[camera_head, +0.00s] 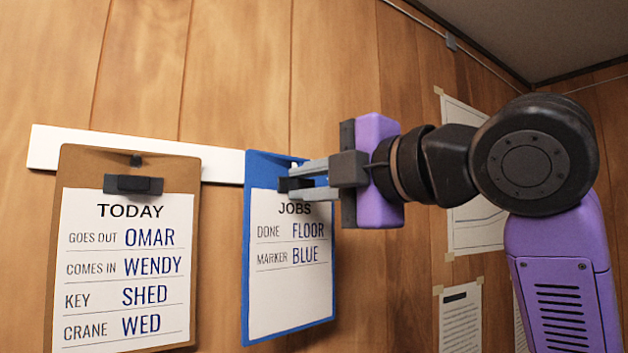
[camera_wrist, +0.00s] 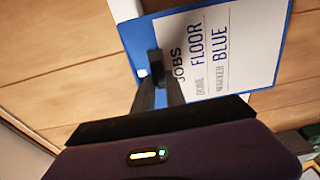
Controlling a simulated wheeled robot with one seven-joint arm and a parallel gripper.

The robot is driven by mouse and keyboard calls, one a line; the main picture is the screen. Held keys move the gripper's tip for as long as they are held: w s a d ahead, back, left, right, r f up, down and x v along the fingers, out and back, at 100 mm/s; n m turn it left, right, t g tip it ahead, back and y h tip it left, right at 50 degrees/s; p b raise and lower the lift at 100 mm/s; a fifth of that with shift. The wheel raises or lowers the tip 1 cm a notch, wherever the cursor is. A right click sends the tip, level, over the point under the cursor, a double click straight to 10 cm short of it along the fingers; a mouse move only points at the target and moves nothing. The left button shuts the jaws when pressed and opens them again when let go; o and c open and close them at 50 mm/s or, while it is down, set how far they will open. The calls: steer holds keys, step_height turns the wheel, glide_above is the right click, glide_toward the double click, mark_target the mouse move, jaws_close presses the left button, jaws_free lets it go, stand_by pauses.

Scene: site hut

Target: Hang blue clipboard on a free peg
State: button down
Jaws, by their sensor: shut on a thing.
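The blue clipboard (camera_head: 289,270) hangs upright at the right end of the white rail, with a sheet headed JOBS on it. My gripper (camera_head: 290,177) is shut on its black clip at the top. In the wrist view the blue clipboard (camera_wrist: 283,60) lies beyond my gripper (camera_wrist: 157,68), whose fingers meet at the clip. The white rail (camera_head: 222,165) runs along the wall; its right end is hidden behind the board. I cannot tell whether a peg passes through the board's hole, as the fingers cover that spot.
A brown clipboard (camera_head: 53,260) with a sheet headed TODAY hangs on the rail to the left, with a peg (camera_head: 136,160) showing at its top. A narrow gap parts the two boards. Papers (camera_head: 475,232) are taped to the wall at right.

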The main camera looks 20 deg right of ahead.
steer(key=shift+d+p+x, duration=0.1)
steer(key=shift+p+x, duration=0.15)
steer(key=shift+x, duration=0.7)
steer(key=shift+d+p+x, duration=0.15)
steer(key=shift+p+x, duration=0.05)
steer(key=shift+x, duration=0.8)
steer(key=shift+w, duration=0.15)
steer(key=shift+d+f, duration=0.15)
steer(key=shift+f, duration=0.15)
steer(key=c, duration=1.3)
jaws_free()
